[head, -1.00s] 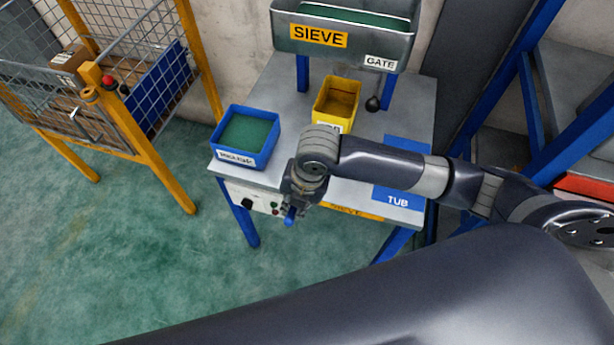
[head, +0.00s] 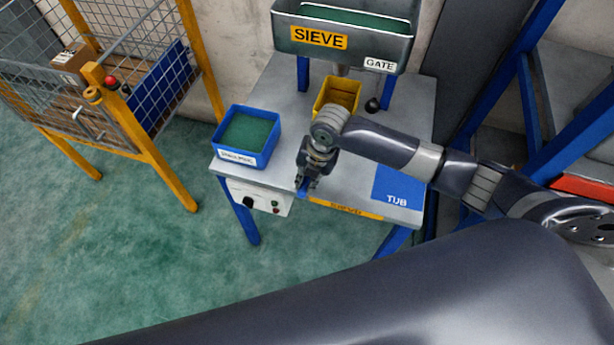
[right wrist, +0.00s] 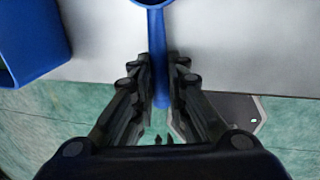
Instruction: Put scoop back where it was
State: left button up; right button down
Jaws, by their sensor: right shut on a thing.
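My right gripper (head: 304,184) is over the front edge of the sieve table, right of the blue bin. It is shut on the blue scoop, of which only a small piece (head: 300,190) shows in the head view. In the right wrist view the scoop's handle (right wrist: 158,50) runs between the fingers (right wrist: 158,70), and its bowl is cut off at the top edge. Most of the scoop is hidden by the gripper in the head view. My left gripper is out of view.
A blue bin (head: 221,153) with green contents stands at the table's left. A yellow tub (head: 323,98) sits under the sieve (head: 290,45), partly behind my wrist. A black-knobbed lever (head: 373,105) is beside it. The blue TUB mark (head: 392,183) is bare.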

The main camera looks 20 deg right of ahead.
jog(key=shift+f, duration=0.15)
jog(key=c, duration=1.6)
grip_release()
jog(key=v, duration=1.2)
jog(key=shift+a, duration=0.1)
